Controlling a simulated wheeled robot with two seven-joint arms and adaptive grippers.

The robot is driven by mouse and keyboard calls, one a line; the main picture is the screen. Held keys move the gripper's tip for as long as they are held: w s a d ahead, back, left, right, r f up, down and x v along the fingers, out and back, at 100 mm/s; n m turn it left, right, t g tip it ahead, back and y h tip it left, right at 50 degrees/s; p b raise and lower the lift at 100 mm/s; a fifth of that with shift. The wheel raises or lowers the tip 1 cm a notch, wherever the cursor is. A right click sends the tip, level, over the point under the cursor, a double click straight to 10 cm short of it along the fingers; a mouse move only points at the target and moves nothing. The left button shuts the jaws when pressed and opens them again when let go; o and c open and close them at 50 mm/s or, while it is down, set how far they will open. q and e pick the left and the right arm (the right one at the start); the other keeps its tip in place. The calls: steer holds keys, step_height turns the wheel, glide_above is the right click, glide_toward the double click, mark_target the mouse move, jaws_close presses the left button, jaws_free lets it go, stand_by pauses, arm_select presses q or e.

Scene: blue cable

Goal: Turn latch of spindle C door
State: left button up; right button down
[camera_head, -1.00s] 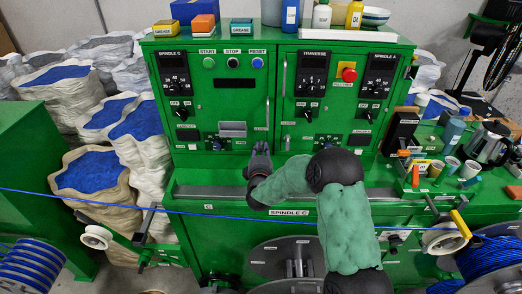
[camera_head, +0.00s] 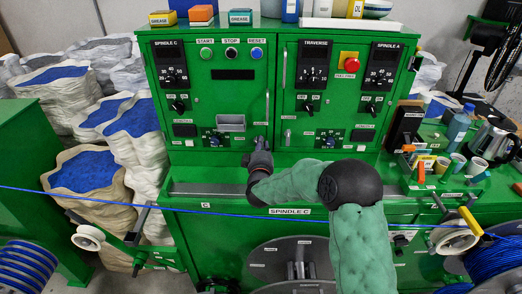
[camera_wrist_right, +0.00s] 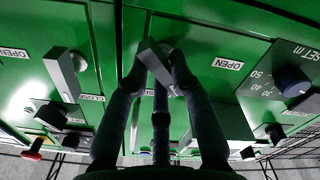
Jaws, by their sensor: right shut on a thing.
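The spindle C door (camera_head: 208,95) is the left green door of the cabinet in the head view, and it looks shut. My right gripper (camera_head: 262,143) is at its lower right edge and hides the latch there. In the right wrist view, my right gripper (camera_wrist_right: 160,72) has its dark fingers closed around the grey latch lever (camera_wrist_right: 150,55). The lever sits a little tilted in that view, beside an OPEN label. Its pivot is partly hidden by the fingers. My left gripper is not in view.
A second grey latch (camera_wrist_right: 62,75) on the neighbouring door is close by in the right wrist view. A dial (camera_wrist_right: 292,80) is on the right there. A blue cable (camera_head: 150,206) runs across in front of the cabinet. Cups and a kettle (camera_head: 492,140) stand at the right.

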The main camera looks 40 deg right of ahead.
steer(key=shift+f+m+b, duration=0.15)
steer(key=shift+m+b, duration=1.3)
steer(key=shift+m, duration=0.65)
steer(key=shift+f+m+b, duration=0.1)
steer(key=shift+m+b, duration=1.3)
steer(key=shift+m, duration=0.7)
steer(key=c, duration=1.1)
jaws_free()
steer(key=shift+d, duration=0.1)
steer(key=v, duration=1.2)
